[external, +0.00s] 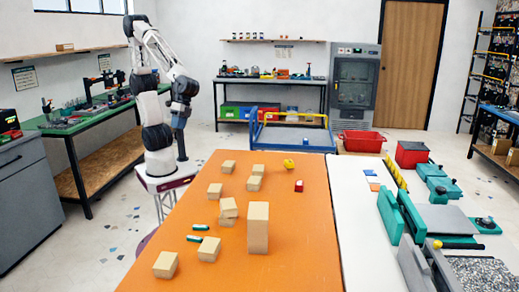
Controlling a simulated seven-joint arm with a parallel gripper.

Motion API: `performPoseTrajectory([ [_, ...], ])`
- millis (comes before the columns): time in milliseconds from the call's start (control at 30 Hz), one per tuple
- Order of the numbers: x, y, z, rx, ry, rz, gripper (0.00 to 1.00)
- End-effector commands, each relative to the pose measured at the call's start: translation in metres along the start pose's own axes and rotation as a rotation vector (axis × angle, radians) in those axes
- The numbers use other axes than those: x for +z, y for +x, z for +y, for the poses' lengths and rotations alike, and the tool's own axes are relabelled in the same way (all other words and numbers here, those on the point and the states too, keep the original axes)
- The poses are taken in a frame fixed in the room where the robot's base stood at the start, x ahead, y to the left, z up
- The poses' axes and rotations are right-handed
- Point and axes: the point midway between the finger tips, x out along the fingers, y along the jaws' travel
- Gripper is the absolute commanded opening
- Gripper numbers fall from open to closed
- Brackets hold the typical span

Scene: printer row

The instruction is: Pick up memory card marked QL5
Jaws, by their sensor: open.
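I cannot make out any label QL5 in the external view, so I cannot tell which thing is the marked memory card. My gripper (182,156) hangs pointing down beside the table's far left corner, away from everything on the table. It is open, and I see nothing in it.
The orange table (300,225) carries several wooden blocks, including a tall block (258,228), two green-and-white cylinders (194,238), a yellow ball (289,163) and a small red object (298,186). Green machine parts (391,215) stand at right. The table's right front is clear.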

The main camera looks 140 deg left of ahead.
Motion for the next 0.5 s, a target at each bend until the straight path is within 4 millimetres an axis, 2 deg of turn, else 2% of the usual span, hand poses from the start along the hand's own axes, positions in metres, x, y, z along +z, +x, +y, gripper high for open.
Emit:
performPoseTrajectory([
  [233, -0.056, 0.02, 0.017, 0.107, -0.217, -0.068, 0.45],
  [500, -0.121, 0.044, 0.028, 0.224, -0.456, -0.135, 0.45],
])
